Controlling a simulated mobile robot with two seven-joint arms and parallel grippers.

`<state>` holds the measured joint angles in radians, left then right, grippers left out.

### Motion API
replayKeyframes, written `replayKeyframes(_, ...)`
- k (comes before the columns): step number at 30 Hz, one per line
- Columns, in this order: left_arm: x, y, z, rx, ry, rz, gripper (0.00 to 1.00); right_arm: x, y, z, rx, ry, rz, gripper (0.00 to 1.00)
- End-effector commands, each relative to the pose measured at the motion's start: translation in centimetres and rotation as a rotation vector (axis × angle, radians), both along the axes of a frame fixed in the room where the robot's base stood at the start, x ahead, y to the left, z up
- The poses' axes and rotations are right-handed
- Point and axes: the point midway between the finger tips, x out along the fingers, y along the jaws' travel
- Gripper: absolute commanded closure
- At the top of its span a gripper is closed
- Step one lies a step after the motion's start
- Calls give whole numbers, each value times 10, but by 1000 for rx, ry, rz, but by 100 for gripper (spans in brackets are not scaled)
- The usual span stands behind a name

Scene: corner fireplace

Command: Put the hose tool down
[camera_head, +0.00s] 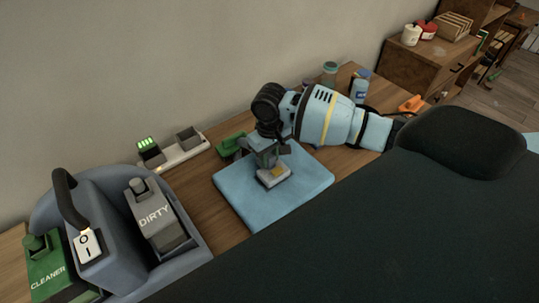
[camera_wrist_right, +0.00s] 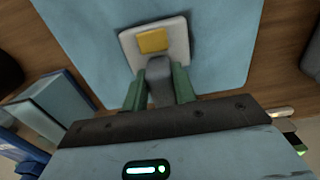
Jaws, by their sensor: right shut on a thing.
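The hose tool (camera_head: 273,177) has a pale square head with a yellow patch and a grey handle; its head shows in the right wrist view (camera_wrist_right: 176,40). My right gripper (camera_head: 267,156) is over the blue mat (camera_head: 305,185) with its green fingers shut on the grey handle. The right wrist view shows the handle between the fingertips (camera_wrist_right: 160,85). The tool's head is at or just above the mat; I cannot tell whether it touches. My left gripper is in neither view.
A charger strip (camera_head: 180,153) lies by the wall. A green object (camera_head: 230,146) and a blue bottle (camera_head: 360,86) are near my arm. Bare mat surrounds the tool.

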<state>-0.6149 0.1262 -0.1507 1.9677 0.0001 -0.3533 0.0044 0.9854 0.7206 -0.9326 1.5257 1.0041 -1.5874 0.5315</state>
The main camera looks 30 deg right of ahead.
Motion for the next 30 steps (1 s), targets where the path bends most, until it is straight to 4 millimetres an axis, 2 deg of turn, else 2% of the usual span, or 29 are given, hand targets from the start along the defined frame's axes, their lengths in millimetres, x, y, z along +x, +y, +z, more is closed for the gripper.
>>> replayKeyframes(1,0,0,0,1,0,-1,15,0,0,-1,0,0,0,72)
replayKeyframes(6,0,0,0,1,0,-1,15,0,0,-1,0,0,0,51)
replayKeyframes(17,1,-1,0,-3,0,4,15,0,0,4,0,-1,0,51)
replayKeyframes(20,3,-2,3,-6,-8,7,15,1,0,16,1,-2,-1,51)
replayKeyframes(30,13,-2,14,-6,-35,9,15,1,0,84,1,-6,0,51)
